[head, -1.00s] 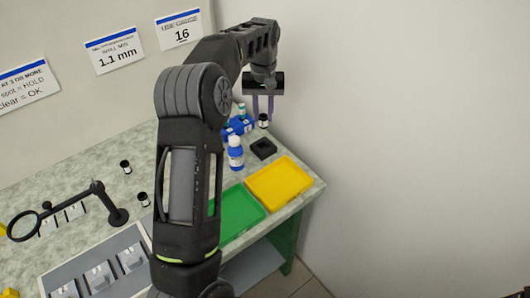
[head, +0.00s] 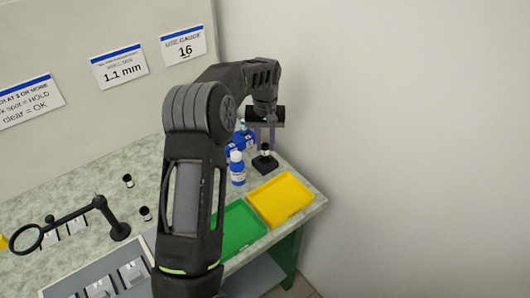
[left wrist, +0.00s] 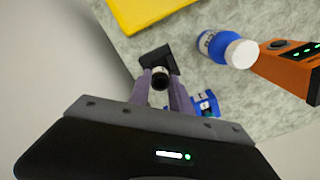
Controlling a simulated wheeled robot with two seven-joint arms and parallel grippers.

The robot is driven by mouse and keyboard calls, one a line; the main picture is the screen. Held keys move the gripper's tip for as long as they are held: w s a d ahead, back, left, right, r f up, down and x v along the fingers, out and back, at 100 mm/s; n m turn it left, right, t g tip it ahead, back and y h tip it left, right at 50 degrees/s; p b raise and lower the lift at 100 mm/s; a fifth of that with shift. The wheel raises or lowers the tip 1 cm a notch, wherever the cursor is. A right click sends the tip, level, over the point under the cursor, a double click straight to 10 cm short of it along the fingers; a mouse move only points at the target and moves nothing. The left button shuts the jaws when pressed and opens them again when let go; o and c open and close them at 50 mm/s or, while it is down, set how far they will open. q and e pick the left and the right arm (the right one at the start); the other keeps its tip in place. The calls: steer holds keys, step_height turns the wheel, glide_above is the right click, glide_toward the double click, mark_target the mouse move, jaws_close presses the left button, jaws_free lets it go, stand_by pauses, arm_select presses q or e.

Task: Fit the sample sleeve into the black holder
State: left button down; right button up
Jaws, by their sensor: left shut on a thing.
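My left gripper (head: 266,146) comes down from above at the far right corner of the table, shut on a small black-and-white sample sleeve (head: 266,149). The sleeve looks roughly upright, right over the square black holder (head: 264,165). In the left wrist view the sleeve (left wrist: 160,76) sits between the fingertips, with the holder (left wrist: 156,57) just behind it. I cannot tell whether the sleeve's lower end has entered the holder. My right gripper is not in view.
A blue bottle with a white cap (head: 237,170) stands left of the holder, near a blue object (head: 241,138). A yellow tray (head: 281,199) and a green tray (head: 240,228) lie in front. Two similar sleeves (head: 128,181) stand farther left, near a magnifier stand (head: 119,231).

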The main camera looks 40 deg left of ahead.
arm_select(q)
step_height(320, 180, down, 4)
steer(key=shift+r+p, duration=0.1)
steer(key=shift+p, duration=0.3)
steer(key=shift+f, duration=0.25)
steer(key=shift+f, duration=0.2)
steer(key=c, duration=1.2)
jaws_free()
steer(key=shift+r, duration=0.15)
step_height(320, 180, up, 12)
steer(key=shift+r+b, duration=0.1)
steer(key=shift+b, duration=0.9)
